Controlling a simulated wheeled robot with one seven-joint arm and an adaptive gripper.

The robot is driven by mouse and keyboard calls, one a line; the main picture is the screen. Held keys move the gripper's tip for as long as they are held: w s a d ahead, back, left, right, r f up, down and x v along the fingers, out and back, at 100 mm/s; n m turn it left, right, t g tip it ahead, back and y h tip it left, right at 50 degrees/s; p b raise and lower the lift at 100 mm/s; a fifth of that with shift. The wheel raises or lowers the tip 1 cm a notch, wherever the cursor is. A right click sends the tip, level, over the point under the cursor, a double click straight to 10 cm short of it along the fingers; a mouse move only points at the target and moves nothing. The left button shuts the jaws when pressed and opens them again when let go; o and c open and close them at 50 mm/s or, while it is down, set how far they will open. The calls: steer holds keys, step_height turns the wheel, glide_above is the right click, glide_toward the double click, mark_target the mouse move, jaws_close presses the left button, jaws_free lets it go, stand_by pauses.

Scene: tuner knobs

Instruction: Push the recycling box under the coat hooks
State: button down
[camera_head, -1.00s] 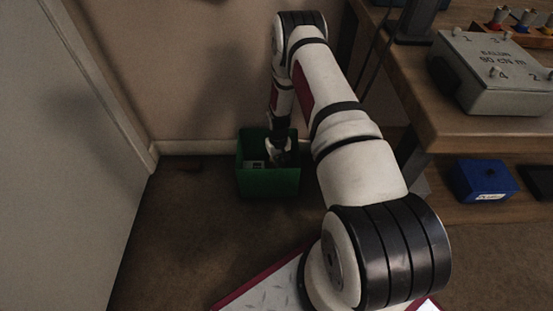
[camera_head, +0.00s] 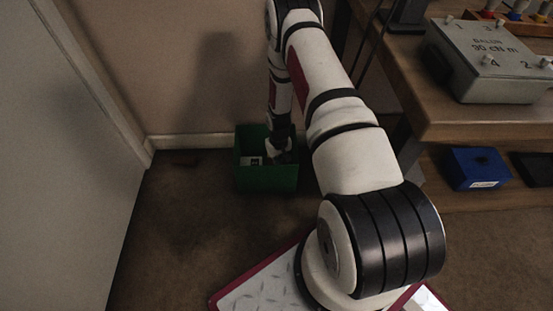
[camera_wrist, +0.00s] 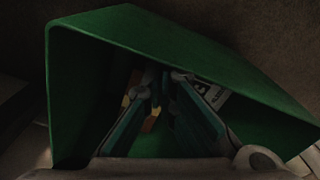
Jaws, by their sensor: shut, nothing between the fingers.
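The green recycling box (camera_head: 266,180) stands upright on the brown carpet against or very near the back wall. I cannot tell if it touches the wall. My gripper (camera_head: 278,153) reaches down into the open top of the box, its fingers shut with nothing between them. In the wrist view the shut fingers (camera_wrist: 160,82) point into the box, whose green wall (camera_wrist: 240,75) surrounds them. I cannot tell whether they touch a wall. A card with a white label (camera_wrist: 212,93) lies inside. The coat hooks are not in view.
A pale door or panel (camera_head: 60,150) stands at the left, with bare carpet (camera_head: 180,220) between it and the box. A wooden bench (camera_head: 440,115) is at the right, with a blue box (camera_head: 476,168) on its lower shelf. Pale skirting (camera_head: 195,141) runs along the wall.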

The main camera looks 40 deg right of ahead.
step_height(320, 180, up, 12)
stand_by(0.6)
